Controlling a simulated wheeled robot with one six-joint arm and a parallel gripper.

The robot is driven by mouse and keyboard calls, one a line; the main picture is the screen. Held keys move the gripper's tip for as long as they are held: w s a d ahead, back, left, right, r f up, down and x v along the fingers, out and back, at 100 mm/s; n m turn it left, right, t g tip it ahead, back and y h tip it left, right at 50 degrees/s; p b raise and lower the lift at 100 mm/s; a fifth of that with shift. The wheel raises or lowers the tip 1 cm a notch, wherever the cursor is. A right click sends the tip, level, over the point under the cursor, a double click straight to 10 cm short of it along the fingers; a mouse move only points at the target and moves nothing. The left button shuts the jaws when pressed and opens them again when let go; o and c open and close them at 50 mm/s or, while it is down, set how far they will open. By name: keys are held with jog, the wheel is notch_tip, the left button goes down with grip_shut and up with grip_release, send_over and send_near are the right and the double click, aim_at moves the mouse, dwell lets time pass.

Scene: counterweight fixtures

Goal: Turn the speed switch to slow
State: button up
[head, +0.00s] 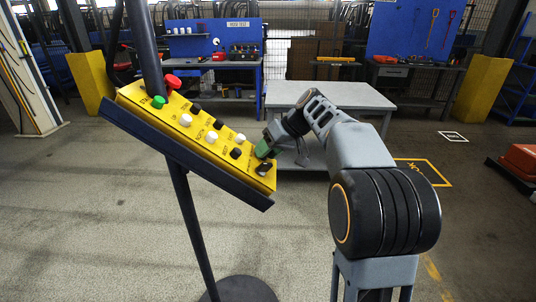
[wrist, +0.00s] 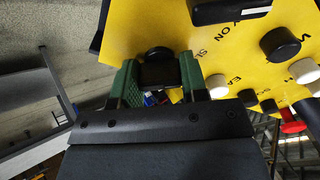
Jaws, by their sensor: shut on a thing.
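The yellow control panel (head: 205,132) is tilted on a dark post at the left of the head view. It fills the upper part of the wrist view (wrist: 190,30). In the wrist view, the green fingers of my gripper (wrist: 159,66) are shut on a black knob (wrist: 158,54), one finger on each side. A label starting with "S" is printed beside this knob, which seems to be the speed switch. The fingers partly hide it, and I cannot tell where it points.
A black oblong switch (head: 263,169) sits near the panel's lower corner. Black and white buttons, a green button (head: 158,102) and a red mushroom button (head: 173,81) line the panel. A grey table (head: 330,96) stands behind my arm. The floor around is mostly clear.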

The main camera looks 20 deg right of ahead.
dwell(0.6)
jog(key=o, duration=0.9)
jog(key=p+v, duration=0.1)
jog(key=v, duration=1.3)
jog(key=shift+a+p, duration=0.1)
jog(key=shift+p, duration=0.25)
